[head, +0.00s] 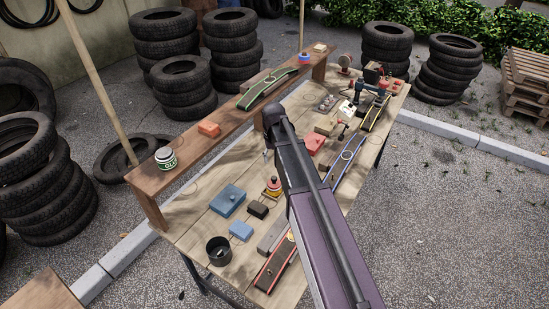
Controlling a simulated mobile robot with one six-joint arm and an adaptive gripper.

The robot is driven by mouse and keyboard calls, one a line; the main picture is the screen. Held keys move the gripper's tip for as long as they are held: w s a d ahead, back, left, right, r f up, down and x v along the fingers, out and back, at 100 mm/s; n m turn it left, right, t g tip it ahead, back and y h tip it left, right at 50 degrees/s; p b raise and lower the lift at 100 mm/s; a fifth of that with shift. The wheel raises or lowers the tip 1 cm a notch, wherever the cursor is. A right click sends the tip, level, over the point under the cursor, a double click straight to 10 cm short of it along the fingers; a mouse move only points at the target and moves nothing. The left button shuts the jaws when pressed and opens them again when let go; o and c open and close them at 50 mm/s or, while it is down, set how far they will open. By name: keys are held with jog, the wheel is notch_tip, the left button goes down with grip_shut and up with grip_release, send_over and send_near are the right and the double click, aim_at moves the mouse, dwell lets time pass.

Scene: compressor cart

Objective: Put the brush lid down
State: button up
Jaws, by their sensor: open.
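I cannot pick out the brush lid for certain in the head view. My purple arm crosses the bench from the lower right to a dark joint over the shelf edge.
A green arched tool (267,88) and an orange block (209,128) are on the shelf. Tyre stacks (184,87) stand behind.

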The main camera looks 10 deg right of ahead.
jog(key=shift+r+p, duration=0.3)
jog(key=shift+r, duration=0.25)
dwell(0.4)
jog(key=s, duration=1.9)
jog(key=shift+s, duration=0.3)
dwell(0.4)
jog(key=shift+o, duration=0.5)
jog(key=shift+w, duration=0.1)
jog(key=w+r+p, duration=0.1)
jog(key=w, duration=1.8)
jog(key=shift+r, duration=0.2)
